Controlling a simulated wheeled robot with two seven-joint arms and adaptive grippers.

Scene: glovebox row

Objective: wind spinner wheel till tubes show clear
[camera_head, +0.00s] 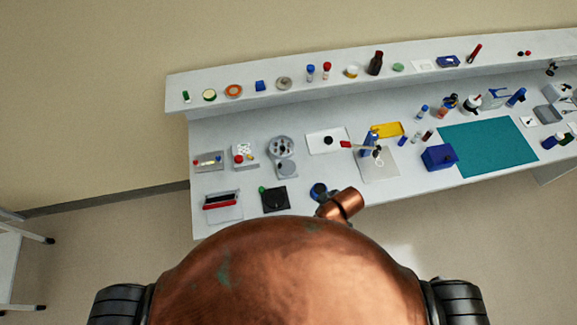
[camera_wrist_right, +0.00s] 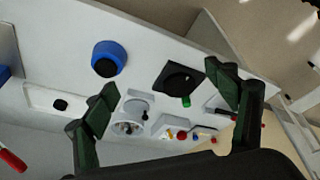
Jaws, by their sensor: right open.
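The spinner (camera_head: 281,147) is a grey unit on the left half of the bench in the head view, with dark tube spots in its round top and a round grey disc (camera_head: 287,167) at its near side. It also shows in the right wrist view (camera_wrist_right: 127,128), small and beyond my fingers. Whether the tubes are cloudy or clear is too small to tell. My right gripper (camera_wrist_right: 166,98) is open and empty, its green fingers wide apart, with the spinner apart from them. My left gripper is not in view.
A blue round item (camera_wrist_right: 109,58) and a black square plate (camera_wrist_right: 180,79) lie near the bench's front edge. A white tray (camera_head: 327,140) is right of the spinner. A red-and-yellow knobbed box (camera_head: 243,154) is left of it. A raised shelf (camera_head: 330,81) runs behind.

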